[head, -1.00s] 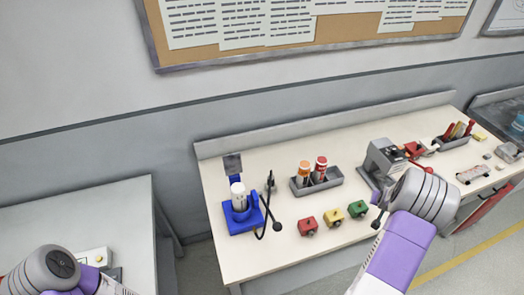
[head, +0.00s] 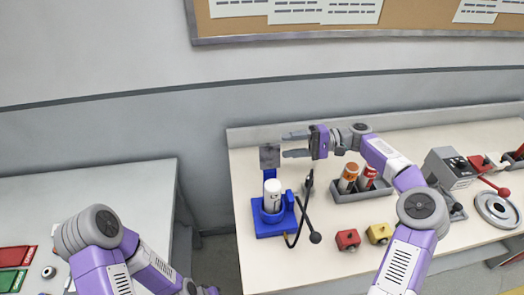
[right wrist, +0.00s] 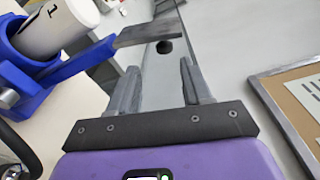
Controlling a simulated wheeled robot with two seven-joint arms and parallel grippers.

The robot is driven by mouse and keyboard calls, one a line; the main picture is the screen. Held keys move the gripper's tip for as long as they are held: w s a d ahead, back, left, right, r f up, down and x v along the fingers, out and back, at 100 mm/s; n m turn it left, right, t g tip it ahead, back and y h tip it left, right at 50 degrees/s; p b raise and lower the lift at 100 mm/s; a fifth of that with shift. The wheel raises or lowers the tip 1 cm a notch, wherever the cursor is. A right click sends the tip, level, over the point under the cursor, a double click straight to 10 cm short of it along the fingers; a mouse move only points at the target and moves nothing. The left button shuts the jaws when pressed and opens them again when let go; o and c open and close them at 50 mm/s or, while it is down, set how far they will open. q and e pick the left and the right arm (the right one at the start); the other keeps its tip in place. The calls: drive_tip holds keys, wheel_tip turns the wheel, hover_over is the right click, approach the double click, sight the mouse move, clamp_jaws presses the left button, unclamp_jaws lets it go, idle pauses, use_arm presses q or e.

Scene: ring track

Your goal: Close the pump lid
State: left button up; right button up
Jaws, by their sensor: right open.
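The pump has a blue base (head: 270,229) on the bench, with a white cylinder (head: 272,195) upright in it. Its grey lid (head: 269,157) stands raised at the top of a blue upright behind the cylinder. My right gripper (head: 296,143) is open just right of the lid, its fingers pointing left towards it, with nothing held. In the right wrist view the lid (right wrist: 148,36) lies ahead of the open fingers (right wrist: 160,88), apparently apart from them. The cylinder (right wrist: 55,28) and blue holder (right wrist: 28,75) show at the left. My left gripper is not seen; only its arm shows at lower left.
A black lever (head: 306,212) stands right of the pump. Red (head: 347,239) and yellow (head: 378,233) blocks lie in front. A grey tray (head: 362,195) with orange and red bottles and a grey machine (head: 448,169) stand to the right. A wall is close behind.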

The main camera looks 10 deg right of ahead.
sight(262, 148)
drive_tip(key=shift+n+g+y, duration=0.3)
drive_tip(key=shift+g, duration=0.2)
drive_tip(key=a, duration=0.6)
drive_tip(key=a+b, duration=0.1)
drive_tip(key=a, duration=0.2)
drive_tip(key=shift+r, duration=0.25)
drive_tip(key=shift+d, duration=0.1)
drive_tip(key=shift+c, duration=0.3)
clamp_jaws()
